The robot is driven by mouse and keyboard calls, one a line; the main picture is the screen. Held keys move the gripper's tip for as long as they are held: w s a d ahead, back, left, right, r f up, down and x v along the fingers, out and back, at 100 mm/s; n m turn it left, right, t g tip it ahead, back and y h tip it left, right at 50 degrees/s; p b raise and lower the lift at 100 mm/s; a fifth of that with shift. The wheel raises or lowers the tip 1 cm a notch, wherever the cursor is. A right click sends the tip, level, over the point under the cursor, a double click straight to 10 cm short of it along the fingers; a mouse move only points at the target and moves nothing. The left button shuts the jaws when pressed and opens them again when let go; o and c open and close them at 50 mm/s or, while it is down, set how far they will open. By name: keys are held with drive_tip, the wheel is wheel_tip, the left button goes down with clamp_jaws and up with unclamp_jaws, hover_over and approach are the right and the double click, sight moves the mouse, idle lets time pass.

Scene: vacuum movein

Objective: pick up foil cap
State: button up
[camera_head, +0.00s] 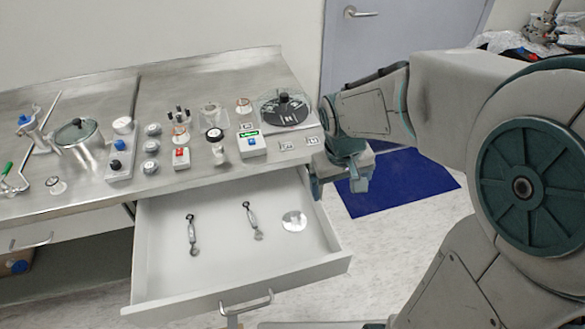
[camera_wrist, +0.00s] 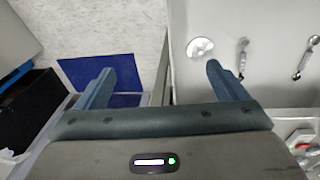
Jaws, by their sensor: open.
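A round, shiny silver disc, which looks like the foil cap (camera_head: 294,221), lies flat in the open drawer (camera_head: 180,290), towards its right side. It also shows in the wrist view (camera_wrist: 200,48), just beyond the tip of the right-hand finger. My gripper (camera_head: 338,186) is open and empty, above and to the right of the drawer's right wall. In the wrist view my gripper (camera_wrist: 160,74) has its fingers wide apart, one over the drawer side and the other over the floor side. Nothing hides the disc.
Two metal clamp-like tools (camera_head: 192,235) (camera_head: 252,220) lie left of the disc in the drawer. The steel bench (camera_head: 210,80) above holds several instruments, including a black round device (camera_head: 286,108) near its right end. A blue mat (camera_head: 405,183) lies on the floor to the right.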

sight(295, 217)
drive_tip(key=w+a+f+n+g+y+p, duration=0.1)
drive_tip(key=w+a+f+n, duration=0.2)
drive_tip(key=w+a+f, duration=0.6)
drive_tip(key=f, duration=1)
drive_tip(key=s+f, duration=0.1)
drive_tip(key=f, duration=0.4)
drive_tip(key=shift+a, duration=0.3)
drive_tip(key=shift+r, duration=0.1)
drive_tip(key=c, duration=1.1)
